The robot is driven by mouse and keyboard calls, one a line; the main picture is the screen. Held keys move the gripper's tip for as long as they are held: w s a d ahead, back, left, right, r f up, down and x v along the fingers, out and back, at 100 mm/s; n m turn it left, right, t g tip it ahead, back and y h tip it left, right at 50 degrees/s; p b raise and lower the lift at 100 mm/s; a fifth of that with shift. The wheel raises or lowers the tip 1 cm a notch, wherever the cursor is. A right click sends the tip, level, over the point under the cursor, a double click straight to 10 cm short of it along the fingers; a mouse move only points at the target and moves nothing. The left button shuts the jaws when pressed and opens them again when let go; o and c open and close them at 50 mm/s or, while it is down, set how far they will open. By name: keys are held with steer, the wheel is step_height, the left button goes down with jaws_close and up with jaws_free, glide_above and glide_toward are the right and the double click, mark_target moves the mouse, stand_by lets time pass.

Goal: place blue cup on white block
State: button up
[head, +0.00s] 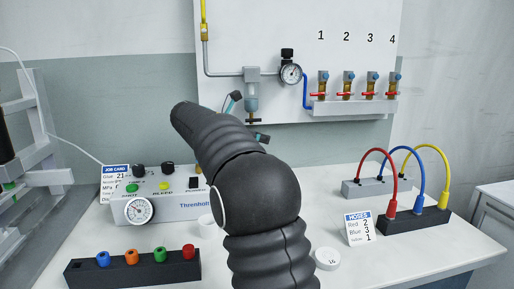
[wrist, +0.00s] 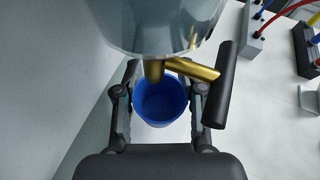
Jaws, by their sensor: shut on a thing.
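In the wrist view, my gripper (wrist: 160,95) is shut on a blue cup (wrist: 160,104), with one finger on each side. The cup's open mouth faces the wrist camera, and its inside looks empty. It is below a brass drain outlet (wrist: 190,69) under a clear, rounded bowl. My arm hides the cup in the head view. I cannot pick out a white block for certain. A small white piece (head: 207,226), partly hidden by my arm, stands on the white table in the head view.
The filter unit (head: 252,92) hangs on the wall board close to my gripper. A control box (head: 165,207) and a black rack (head: 130,269) with coloured rings stand at left. A round white disc (head: 327,259), a hoses card (head: 360,229) and hose blocks (head: 413,219) are at right.

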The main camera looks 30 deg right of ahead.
steer(key=shift+w+d+f+b, duration=0.1)
steer(key=shift+w+f+b, duration=0.1)
steer(key=shift+f, duration=0.7)
steer(key=shift+w+f+b, duration=0.1)
steer(key=shift+f+b, duration=0.1)
steer(key=shift+f, duration=0.7)
steer(key=shift+f, duration=0.1)
steer(key=o, duration=0.8)
steer(key=shift+c, duration=0.2)
steer(key=shift+s+a+r, duration=0.1)
steer(key=shift+a+r, duration=0.15)
steer(key=shift+a, duration=0.05)
steer(key=p+v, duration=0.1)
steer(key=v, duration=1)
steer(key=shift+a, duration=0.15)
steer(key=shift+r, duration=0.1)
